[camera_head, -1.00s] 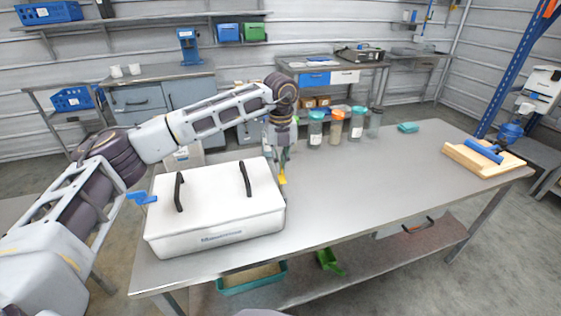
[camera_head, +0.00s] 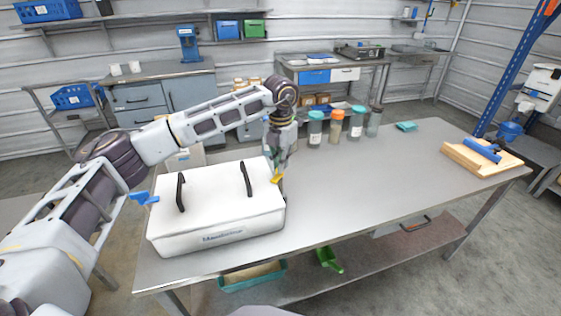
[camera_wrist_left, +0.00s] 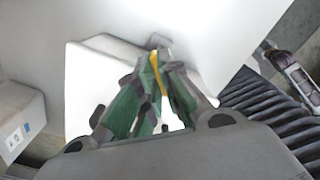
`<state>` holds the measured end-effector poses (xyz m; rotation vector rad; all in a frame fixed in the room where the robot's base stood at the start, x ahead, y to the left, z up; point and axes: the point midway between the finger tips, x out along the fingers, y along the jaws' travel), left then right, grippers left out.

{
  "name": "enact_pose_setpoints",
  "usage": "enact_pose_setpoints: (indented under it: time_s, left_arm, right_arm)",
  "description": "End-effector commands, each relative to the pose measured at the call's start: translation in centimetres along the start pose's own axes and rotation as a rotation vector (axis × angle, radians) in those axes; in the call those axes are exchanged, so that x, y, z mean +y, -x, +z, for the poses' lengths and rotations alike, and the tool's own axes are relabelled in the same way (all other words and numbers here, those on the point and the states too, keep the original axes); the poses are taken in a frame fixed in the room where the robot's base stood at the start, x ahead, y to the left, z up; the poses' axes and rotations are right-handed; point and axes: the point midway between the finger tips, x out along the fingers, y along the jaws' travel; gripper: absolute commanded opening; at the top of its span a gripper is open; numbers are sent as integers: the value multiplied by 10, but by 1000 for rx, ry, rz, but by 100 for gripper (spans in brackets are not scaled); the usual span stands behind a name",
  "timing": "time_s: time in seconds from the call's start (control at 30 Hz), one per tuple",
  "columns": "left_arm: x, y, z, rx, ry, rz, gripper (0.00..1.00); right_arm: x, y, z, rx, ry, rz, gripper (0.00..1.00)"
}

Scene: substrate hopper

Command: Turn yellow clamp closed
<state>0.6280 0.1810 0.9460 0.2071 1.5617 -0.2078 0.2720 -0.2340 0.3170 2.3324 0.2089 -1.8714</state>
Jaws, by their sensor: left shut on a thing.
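The white hopper box (camera_head: 215,205) with two dark handles on its lid stands at the left end of the steel table. The yellow clamp (camera_head: 277,178) is on the box's right side, near its top edge. My left gripper (camera_head: 278,169) reaches down over that side and is shut on the yellow clamp. In the left wrist view the yellow clamp (camera_wrist_left: 156,70) shows as a thin strip between the green finger pads. A blue clamp (camera_head: 144,198) sticks out from the box's left side. My right gripper is not in view.
Several lidded jars (camera_head: 336,126) stand along the table's back edge, right of my left gripper. A teal sponge-like item (camera_head: 406,126) and a wooden board with a blue roller (camera_head: 482,157) lie farther right. The middle of the steel table (camera_head: 370,185) is clear.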

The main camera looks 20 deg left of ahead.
Motion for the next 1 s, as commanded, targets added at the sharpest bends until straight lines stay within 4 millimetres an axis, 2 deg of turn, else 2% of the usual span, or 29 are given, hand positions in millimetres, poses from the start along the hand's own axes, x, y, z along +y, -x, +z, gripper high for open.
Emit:
enact_pose_setpoints:
  time_s: [0.17,0.67,1.0]
  left_arm:
    - [0,1,0,-1,-134,0,0]
    - [0,2,0,-2,-511,1,0]
    - [1,2,1,-3,-682,2,0]
  right_arm:
    - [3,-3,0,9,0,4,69]
    - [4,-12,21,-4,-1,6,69]
    - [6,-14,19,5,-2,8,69]
